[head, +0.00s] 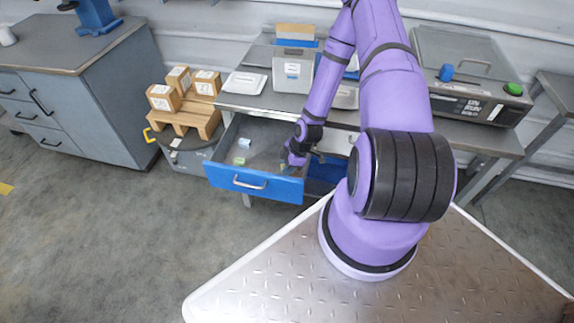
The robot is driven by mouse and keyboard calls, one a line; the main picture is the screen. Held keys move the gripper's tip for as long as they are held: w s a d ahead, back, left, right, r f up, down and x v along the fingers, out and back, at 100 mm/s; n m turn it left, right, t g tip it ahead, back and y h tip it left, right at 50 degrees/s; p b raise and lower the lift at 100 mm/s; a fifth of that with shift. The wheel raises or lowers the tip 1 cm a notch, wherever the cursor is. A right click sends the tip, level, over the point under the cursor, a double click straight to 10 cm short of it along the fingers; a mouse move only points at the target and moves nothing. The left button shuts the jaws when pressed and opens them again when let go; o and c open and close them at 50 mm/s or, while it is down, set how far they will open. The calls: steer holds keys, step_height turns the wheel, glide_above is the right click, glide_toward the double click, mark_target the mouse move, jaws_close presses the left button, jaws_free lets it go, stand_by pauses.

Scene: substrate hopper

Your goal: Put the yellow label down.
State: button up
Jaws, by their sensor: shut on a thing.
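My gripper (287,164) is low inside the right part of the open blue-fronted drawer (250,183), below the worktop. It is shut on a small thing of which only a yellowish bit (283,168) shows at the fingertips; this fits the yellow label. The fingers and the wrist hide most of it, and I cannot tell whether it touches the drawer floor. A small green piece (239,160) and a pale blue piece (244,143) lie in the drawer, left of my gripper.
The worktop above holds a grey box (293,68), a white tray (245,83) and a machine with a green knob (514,88). Cartons on a wooden pallet (187,118) stand left of the drawer. The drawer's left part has bare floor.

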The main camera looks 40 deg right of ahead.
steer(key=o, duration=0.9)
